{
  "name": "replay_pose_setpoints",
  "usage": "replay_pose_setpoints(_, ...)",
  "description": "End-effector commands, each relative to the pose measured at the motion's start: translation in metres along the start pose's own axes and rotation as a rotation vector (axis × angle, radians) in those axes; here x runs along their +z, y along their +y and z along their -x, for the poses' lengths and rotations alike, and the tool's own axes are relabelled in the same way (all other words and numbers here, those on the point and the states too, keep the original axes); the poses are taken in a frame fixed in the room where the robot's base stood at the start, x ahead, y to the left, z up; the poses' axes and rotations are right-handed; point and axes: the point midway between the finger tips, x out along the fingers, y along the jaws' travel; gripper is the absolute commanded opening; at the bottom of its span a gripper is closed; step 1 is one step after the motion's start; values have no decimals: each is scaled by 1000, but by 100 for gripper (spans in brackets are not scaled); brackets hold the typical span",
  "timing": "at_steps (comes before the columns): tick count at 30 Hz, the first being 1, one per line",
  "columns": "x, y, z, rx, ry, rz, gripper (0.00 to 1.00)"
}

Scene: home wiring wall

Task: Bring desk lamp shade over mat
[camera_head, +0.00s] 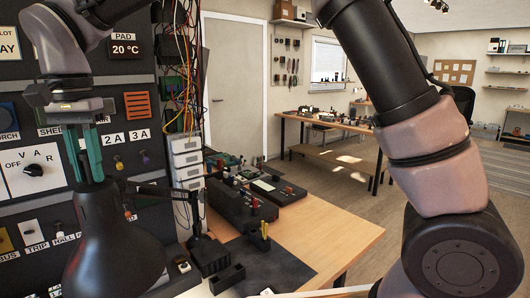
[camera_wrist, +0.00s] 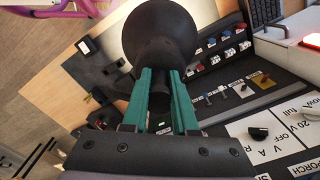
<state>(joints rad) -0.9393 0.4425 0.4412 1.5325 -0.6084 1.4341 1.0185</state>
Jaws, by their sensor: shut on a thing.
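The black desk lamp shade (camera_head: 112,250) hangs in front of the wall panel at the lower left of the head view. It also fills the top middle of the wrist view (camera_wrist: 160,35). My gripper (camera_head: 86,165) has its teal fingers shut on the narrow top of the shade; the wrist view shows the fingers (camera_wrist: 160,80) on either side of it. A thin jointed lamp arm (camera_head: 165,190) runs from the shade to the lamp base (camera_head: 208,254) on the table. The dark mat (camera_head: 285,268) lies flat on the table, right of the base; the shade is left of it.
A small black open box (camera_head: 227,278) stands by the mat's left edge. A yellow-handled tool (camera_head: 263,236) and black devices (camera_head: 240,212) stand behind the mat. The panel with switches (camera_head: 60,215) is close behind the shade. Bare wooden tabletop (camera_head: 335,240) lies to the right.

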Motion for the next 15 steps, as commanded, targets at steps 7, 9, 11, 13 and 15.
replay_pose_setpoints(7,10,-3,-13,-1,-2,4,0)
replay_pose_setpoints(9,11,-4,-17,0,-2,5,0)
replay_pose_setpoints(11,13,-4,-20,0,-2,5,0)
replay_pose_setpoints(13,14,-5,-24,0,-3,3,0)
replay_pose_setpoints(15,16,-6,-28,0,-3,3,0)
